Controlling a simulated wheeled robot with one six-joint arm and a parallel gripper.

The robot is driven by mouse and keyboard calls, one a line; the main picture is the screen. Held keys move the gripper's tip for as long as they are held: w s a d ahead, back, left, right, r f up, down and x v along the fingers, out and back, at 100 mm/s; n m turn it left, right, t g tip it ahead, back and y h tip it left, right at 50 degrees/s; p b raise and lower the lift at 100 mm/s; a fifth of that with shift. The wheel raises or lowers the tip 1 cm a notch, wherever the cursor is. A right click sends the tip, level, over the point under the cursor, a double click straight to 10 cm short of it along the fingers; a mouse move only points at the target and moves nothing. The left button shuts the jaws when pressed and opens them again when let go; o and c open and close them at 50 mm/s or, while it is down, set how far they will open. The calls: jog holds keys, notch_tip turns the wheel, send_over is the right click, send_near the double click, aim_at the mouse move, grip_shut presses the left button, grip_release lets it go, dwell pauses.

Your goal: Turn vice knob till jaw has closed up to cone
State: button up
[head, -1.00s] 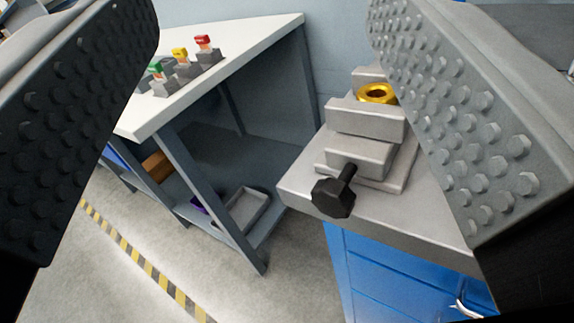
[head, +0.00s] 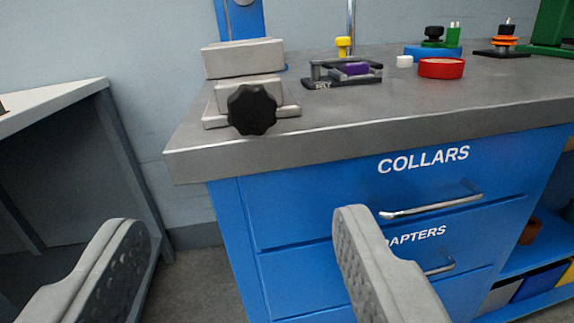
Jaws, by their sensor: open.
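The grey vice (head: 243,58) stands on the left end of the blue cabinet's worktop, with its front jaw facing me. Its black lobed knob (head: 252,110) sticks out toward me, low on the vice front, near the worktop's edge. The cone is hidden behind the front jaw, and the gap between the jaws cannot be seen. My gripper (head: 238,218) is open and empty. Its two fingers are wide apart, one on each side of the knob in the picture but lower than it. They do not touch the knob.
The worktop (head: 330,124) has blue drawers with chrome handles (head: 430,206) below it. A black fixture with a purple block (head: 345,72), a white piece (head: 404,61) and a red round dish (head: 441,68) stand right of the vice. Another table (head: 55,97) is at left.

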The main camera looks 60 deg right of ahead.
aim_at(252, 112)
jog(key=x, duration=1.7)
jog(key=shift+w+d+f, duration=0.1)
jog(key=shift+w+d, duration=0.05)
jog(key=c, duration=1)
jog(key=shift+m+y, duration=0.3)
jog(key=shift+m, duration=2.7)
